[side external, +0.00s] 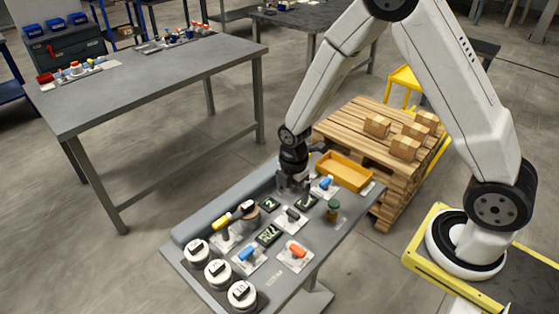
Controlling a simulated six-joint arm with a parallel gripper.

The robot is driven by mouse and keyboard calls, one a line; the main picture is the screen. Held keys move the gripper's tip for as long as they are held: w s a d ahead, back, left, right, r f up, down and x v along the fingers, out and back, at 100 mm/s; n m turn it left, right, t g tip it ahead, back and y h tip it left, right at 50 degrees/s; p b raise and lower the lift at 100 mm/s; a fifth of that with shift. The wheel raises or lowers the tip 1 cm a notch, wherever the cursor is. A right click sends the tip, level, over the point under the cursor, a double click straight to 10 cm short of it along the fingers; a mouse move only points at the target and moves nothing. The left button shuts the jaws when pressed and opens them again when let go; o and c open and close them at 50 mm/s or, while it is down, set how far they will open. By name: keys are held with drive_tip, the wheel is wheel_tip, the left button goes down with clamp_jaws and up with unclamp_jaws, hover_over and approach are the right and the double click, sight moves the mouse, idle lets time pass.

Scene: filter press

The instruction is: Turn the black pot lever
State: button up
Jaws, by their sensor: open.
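A small lever with a black handle (291,214) sits on a light plate near the middle of the panel table (185,271). I take it for the black pot lever, but it is too small to be sure. My gripper (293,186) points down over the far part of the table, above and behind this black lever in the picture, apart from it. Its jaws are open and appear empty. The gripper's fingers are dark and small, and their exact height above the table cannot be told.
White round pots with black tops (218,272) line the near left edge. A yellow tray (344,171) lies at the far right end.

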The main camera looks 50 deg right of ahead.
sight(292, 211)
drive_tip(key=shift+f, duration=0.1)
drive_tip(key=shift+f, duration=3.75)
drive_tip(key=shift+c, duration=0.2)
drive_tip(key=c, duration=1)
